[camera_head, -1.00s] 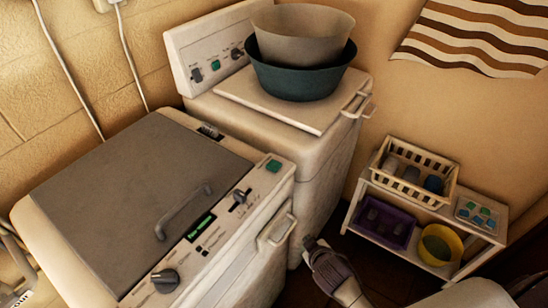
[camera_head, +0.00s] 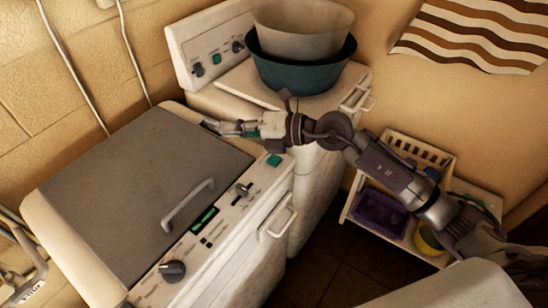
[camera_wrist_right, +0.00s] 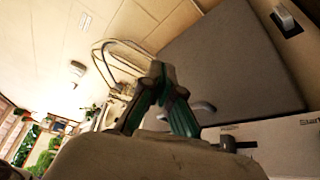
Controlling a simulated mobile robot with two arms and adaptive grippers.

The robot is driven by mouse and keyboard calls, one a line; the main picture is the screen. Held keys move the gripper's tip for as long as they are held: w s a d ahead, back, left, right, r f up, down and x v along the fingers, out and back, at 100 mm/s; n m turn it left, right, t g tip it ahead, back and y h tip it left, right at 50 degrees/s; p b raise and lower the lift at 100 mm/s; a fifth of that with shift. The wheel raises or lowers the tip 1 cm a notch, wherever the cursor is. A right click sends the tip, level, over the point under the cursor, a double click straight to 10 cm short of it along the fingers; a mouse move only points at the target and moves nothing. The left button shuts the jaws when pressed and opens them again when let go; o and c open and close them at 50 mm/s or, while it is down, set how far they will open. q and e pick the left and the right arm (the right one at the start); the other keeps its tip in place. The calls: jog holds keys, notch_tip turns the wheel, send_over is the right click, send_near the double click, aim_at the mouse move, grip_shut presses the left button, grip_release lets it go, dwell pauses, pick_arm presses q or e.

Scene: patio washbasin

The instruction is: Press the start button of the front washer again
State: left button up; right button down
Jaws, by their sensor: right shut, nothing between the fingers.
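The front washer (camera_head: 140,185) has a grey lid and a light control panel along its right edge. The wrist view shows part of a "Start" label (camera_wrist_right: 310,121) at the right edge; the button itself is not visible there. My right gripper (camera_head: 208,124) is shut and empty, above the washer's far right corner, with its fingers pointing left past the button. Its closed fingers show in the wrist view (camera_wrist_right: 158,72). My left gripper is not in view.
A second washer (camera_head: 330,170) stands behind, with a green basin (camera_head: 300,72) and a grey tub (camera_head: 303,25) on it. The panel also holds a dark knob (camera_head: 172,271). A lid handle (camera_head: 188,205) stands up. A white shelf (camera_head: 420,255) with baskets is at right.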

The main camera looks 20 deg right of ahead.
jog(key=w+d+f+h, duration=0.3)
jog(key=d, duration=0.1)
jog(key=g+h, duration=0.1)
jog(key=h, duration=0.4)
send_over(277, 160)
notch_tip(277, 160, down, 3)
jog(key=shift+n, duration=0.4)
jog(key=shift+w, duration=0.1)
jog(key=shift+f, duration=0.1)
notch_tip(277, 160, down, 9)
jog(key=b, duration=0.5)
jog(key=shift+r+b, duration=0.2)
jog(key=shift+b, duration=0.15)
jog(key=shift+f+b, duration=0.4)
